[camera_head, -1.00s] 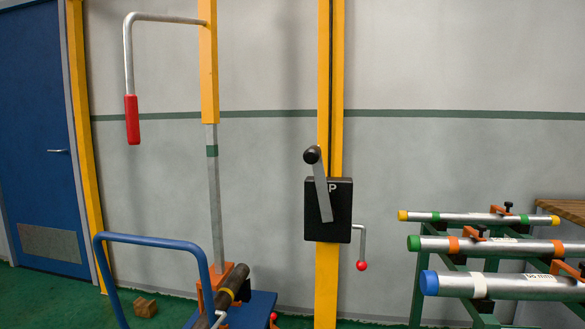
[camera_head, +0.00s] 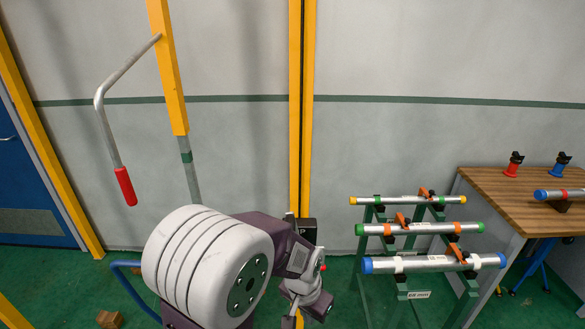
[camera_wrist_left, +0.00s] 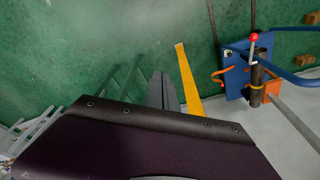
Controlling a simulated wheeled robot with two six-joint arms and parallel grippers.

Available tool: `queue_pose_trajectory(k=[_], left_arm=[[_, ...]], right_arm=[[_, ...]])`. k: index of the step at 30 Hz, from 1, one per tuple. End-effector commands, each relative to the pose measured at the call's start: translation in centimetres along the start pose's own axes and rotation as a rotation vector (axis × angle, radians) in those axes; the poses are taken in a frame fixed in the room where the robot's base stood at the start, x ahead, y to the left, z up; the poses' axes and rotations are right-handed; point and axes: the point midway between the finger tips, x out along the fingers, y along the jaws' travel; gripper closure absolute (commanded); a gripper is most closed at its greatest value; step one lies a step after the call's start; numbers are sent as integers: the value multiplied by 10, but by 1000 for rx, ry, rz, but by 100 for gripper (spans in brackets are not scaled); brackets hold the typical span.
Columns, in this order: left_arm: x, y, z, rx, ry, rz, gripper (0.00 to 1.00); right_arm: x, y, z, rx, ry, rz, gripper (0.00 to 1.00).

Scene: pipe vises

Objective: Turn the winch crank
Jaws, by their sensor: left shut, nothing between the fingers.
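The black winch box (camera_head: 307,229) is on the yellow post (camera_head: 302,150) in the head view, mostly hidden behind my left arm. Its crank arm and black grip cannot be made out now. A red knob (camera_head: 322,267) shows just below the box, beside my wrist. My left gripper (camera_wrist_left: 163,88) shows in the wrist view as two dark fingers close together, shut and empty. The yellow post's lower part (camera_wrist_left: 188,80) is just right of the fingers there. Whether they touch anything cannot be told. My right gripper is not in view.
A bent grey bar with a red grip (camera_head: 125,186) hangs at left. A green rack holds several pipes (camera_head: 435,263) at right, beside a wooden bench (camera_head: 520,200). A blue vise stand (camera_wrist_left: 238,70) is right in the wrist view. Open green floor (camera_head: 350,275) lies between.

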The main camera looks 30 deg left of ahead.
Motion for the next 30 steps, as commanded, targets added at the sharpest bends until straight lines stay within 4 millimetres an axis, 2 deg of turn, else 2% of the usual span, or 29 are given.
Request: queue_pose_trajectory(k=[1,5,7,9,15,19,26,30], left_arm=[[-53,-5,-17,21,-1,3,100],[-115,-21,-53,126,-7,25,100],[-148,-37,-80,221,-6,55,100],[-169,-56,-105,349,2,101,100],[-200,-100,-150,700,100,216,100],[-214,-117,-162,853,163,249,100],[-217,-119,-165,903,183,257,100],[-201,-113,-165,903,180,260,100]], right_arm=[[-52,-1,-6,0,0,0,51],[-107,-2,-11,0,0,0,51],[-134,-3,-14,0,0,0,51],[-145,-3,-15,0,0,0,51],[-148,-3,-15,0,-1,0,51],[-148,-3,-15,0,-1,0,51],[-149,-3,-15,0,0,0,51],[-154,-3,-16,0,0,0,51]])
